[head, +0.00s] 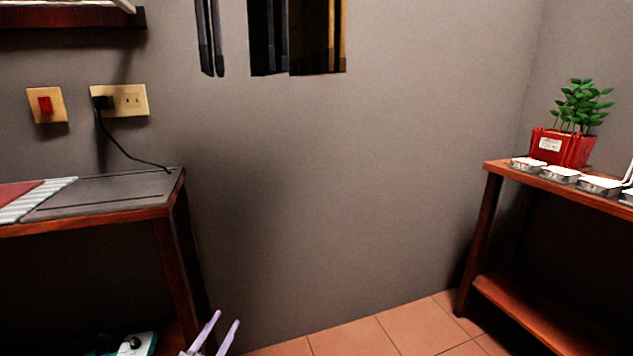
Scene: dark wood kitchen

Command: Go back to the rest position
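My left gripper (221,332) shows at the bottom of the head view, a little left of the middle. Its two pale lilac fingers point up and stand apart with nothing between them. It is just right of the left table's leg and in front of the grey wall. The rest of the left arm is cut off by the frame's lower edge. My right gripper is not in view.
A wooden table (120,217) with a dark flat board stands at left; a black cord runs to the wall outlet (119,100). A wooden shelf table (490,200) at right bears a red-potted plant (566,145) and several metal trays. Tiled floor (355,338) between is clear.

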